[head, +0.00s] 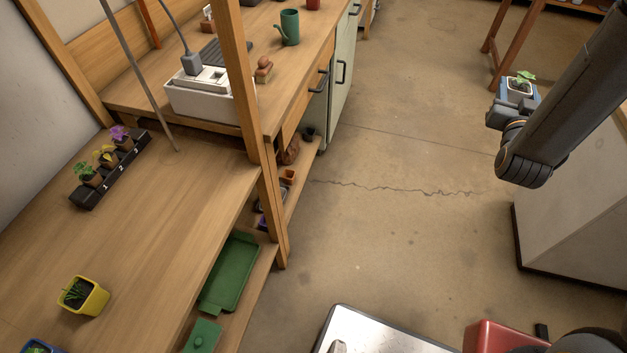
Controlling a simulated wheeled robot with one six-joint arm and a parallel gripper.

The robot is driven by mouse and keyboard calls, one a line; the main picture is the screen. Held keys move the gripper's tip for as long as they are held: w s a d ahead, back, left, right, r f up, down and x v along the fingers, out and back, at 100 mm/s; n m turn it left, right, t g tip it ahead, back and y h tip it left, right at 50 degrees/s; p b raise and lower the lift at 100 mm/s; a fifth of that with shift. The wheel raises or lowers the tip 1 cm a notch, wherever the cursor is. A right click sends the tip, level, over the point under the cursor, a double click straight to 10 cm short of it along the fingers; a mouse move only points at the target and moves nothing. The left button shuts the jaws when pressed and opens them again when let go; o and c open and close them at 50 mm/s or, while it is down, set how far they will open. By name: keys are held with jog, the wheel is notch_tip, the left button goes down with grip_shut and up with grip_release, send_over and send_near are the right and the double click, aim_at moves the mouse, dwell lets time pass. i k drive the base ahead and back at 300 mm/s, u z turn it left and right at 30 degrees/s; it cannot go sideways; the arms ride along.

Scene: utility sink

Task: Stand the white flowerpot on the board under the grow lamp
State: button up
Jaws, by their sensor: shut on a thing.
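A small pot with a green-leaved plant, which I take to be the white flowerpot (520,86), is at the upper right, held off the floor at the end of my arm. My gripper (519,94), with blue parts around the pot, is shut on it; the dark wrist partly hides the grip. The pot looks roughly upright. I cannot make out the grow lamp's head or the board. A thin grey pole rises from the left bench (150,240); I cannot tell whether it belongs to the lamp.
A black numbered rack (88,196) with several seedlings, a yellow pot (83,296) and a blue pot (40,347) stand on the left bench. A wooden post (246,100) rises at its edge. Green trays (232,272) lie on the shelf below. The middle floor (400,180) is clear.

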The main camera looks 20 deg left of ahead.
aim_at(178, 217)
jog(key=u, duration=0.65)
jog(key=k, duration=0.75)
jog(key=u, duration=1.65)
jog(key=i, duration=0.25)
jog(key=z, duration=0.25)
